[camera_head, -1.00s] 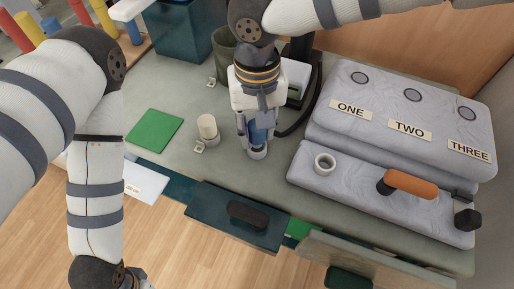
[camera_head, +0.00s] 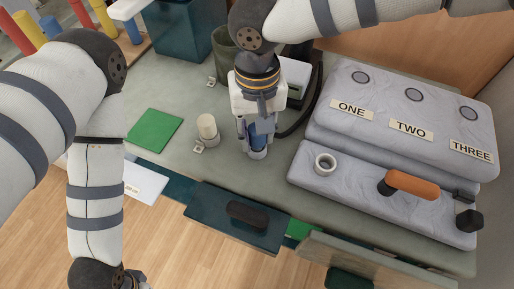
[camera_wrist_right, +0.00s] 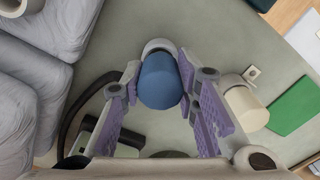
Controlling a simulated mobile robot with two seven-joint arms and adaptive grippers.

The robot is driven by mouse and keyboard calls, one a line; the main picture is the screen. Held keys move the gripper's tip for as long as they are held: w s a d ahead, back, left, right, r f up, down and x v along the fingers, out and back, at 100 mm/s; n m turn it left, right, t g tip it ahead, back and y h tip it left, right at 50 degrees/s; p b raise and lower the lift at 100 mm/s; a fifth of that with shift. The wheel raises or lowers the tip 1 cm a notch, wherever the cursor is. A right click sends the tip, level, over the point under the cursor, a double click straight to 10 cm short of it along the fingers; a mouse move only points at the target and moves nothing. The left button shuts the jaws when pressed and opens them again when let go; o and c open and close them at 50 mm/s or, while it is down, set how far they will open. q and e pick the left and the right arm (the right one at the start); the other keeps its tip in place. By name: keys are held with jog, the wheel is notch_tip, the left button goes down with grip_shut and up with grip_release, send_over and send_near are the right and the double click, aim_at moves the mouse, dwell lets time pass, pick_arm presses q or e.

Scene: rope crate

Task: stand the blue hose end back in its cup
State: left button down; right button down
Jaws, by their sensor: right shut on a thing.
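The blue hose end (camera_head: 258,141) is upright between the fingers of my right gripper (camera_head: 257,134). In the right wrist view the blue hose end (camera_wrist_right: 161,82) sits between the two purple-padded fingers (camera_wrist_right: 165,92), which are shut on it. A pale grey round cup (camera_head: 257,154) shows at its lower end, and its rim (camera_wrist_right: 158,46) shows past the blue end in the wrist view. Whether the end is fully seated in it I cannot tell. My left gripper (camera_head: 136,281) is only partly visible at the bottom edge, and its fingers are unclear.
A cream cylinder (camera_head: 207,127) stands left of my right gripper, near a green mat (camera_head: 154,130). A black hose (camera_head: 304,118) curves behind.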

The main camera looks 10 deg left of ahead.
jog(key=shift+f, duration=0.55)
dwell(0.4)
jog(key=c, duration=1.2)
grip_release()
jog(key=shift+o, duration=0.2)
notch_tip(320, 180, up, 12)
jog(key=shift+r, duration=0.1)
